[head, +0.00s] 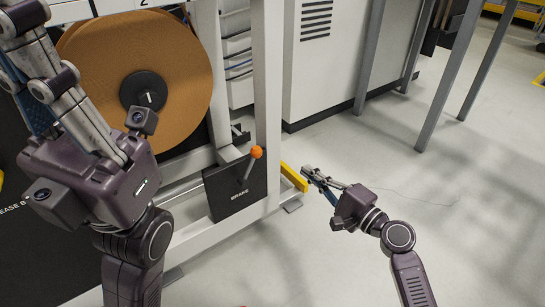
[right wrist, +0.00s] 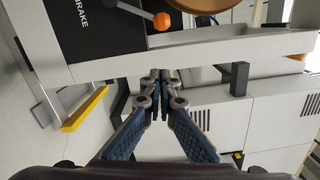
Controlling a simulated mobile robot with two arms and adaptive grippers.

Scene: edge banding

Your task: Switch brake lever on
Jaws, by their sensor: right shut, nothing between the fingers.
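The brake lever (head: 247,168) is a thin grey rod with an orange knob (head: 256,152). It rises from a black plate marked BRAKE (head: 232,197) and leans up and to the right. In the right wrist view, the orange knob (right wrist: 161,21) and black plate (right wrist: 92,28) show at the top. My right gripper (head: 308,172) is shut and empty, to the right of the knob and apart from it. Its closed fingers also show in the right wrist view (right wrist: 161,78). My left gripper (head: 22,18) is at the upper left, far from the lever; its finger opening is unclear.
The plate is mounted on a white frame (head: 267,90) with an upright post beside the lever. A large brown roll (head: 190,75) stands behind it. A yellow bar (head: 293,177) sticks out near my right gripper. Grey floor (head: 470,200) lies open to the right.

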